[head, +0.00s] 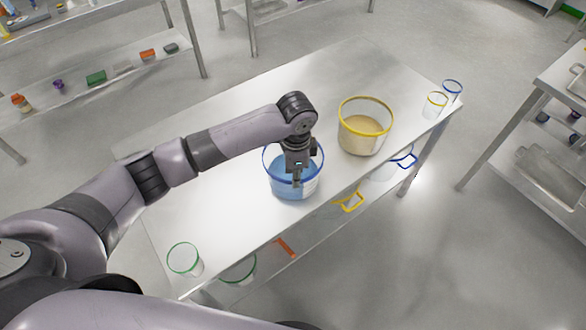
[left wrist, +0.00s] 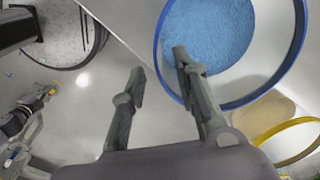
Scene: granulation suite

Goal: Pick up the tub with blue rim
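The tub with blue rim (head: 281,187) is clear-walled, holds blue granules and stands upright on the steel table near its front edge. My left gripper (head: 297,182) points down over this tub in the head view and hides part of it. In the left wrist view, the tub's blue rim (left wrist: 156,62) runs between the two fingertips of the open left gripper (left wrist: 158,64). One finger is on the tub's inner side and the other on its outer side. I cannot tell how deep the fingers reach.
A tub with yellow rim (head: 366,146) and tan contents stands right of the blue one on the steel table (head: 220,125). Small yellow- and blue-rimmed cups (head: 435,104) stand at the right end, a green-rimmed cup (head: 186,260) at the near left. A lower shelf holds handled containers.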

